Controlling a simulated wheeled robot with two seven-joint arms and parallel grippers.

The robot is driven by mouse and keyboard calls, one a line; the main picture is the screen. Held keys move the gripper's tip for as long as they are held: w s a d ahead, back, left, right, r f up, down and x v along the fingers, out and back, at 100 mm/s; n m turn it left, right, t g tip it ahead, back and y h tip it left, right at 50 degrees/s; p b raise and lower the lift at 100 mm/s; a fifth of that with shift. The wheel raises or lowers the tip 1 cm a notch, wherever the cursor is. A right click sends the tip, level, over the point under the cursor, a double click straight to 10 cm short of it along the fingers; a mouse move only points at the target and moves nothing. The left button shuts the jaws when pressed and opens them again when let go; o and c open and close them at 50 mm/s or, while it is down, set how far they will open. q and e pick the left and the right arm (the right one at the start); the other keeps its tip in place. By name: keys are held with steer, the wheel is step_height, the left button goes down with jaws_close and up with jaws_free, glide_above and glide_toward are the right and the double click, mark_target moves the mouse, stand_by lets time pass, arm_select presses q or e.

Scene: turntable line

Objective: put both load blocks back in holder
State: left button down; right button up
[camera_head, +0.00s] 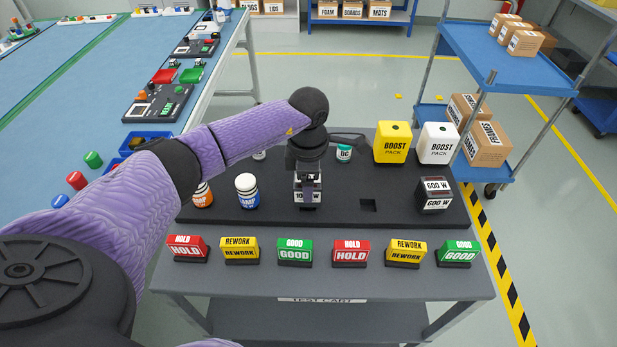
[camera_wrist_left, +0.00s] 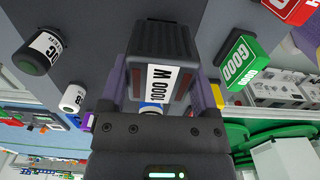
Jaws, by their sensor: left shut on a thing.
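My left gripper (camera_head: 307,186) is shut on a dark load block (camera_head: 306,198), over the middle of the black holder (camera_head: 270,206) on the cart. In the left wrist view the block (camera_wrist_left: 158,42) sits between the fingers of this gripper (camera_wrist_left: 162,88), its white label reading 1000 W. I cannot tell whether its base touches the holder. The other load block, labelled 600 W (camera_head: 436,194), stands at the holder's right end. My right gripper is not in view.
Yellow (camera_head: 393,143) and white (camera_head: 437,144) boost packs stand behind on the right. Several HOLD, REWORK and GOOD blocks line the cart's front, including a green one (camera_head: 294,252).

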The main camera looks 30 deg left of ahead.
arm_select(q)
steer(key=shift+f+b, duration=0.5)
steer(key=shift+f, duration=0.2)
jaws_free()
step_height(320, 180, up, 9)
steer(key=shift+r+p, duration=0.2)
steer(key=shift+p, duration=0.75)
steer(key=shift+r, duration=0.3)
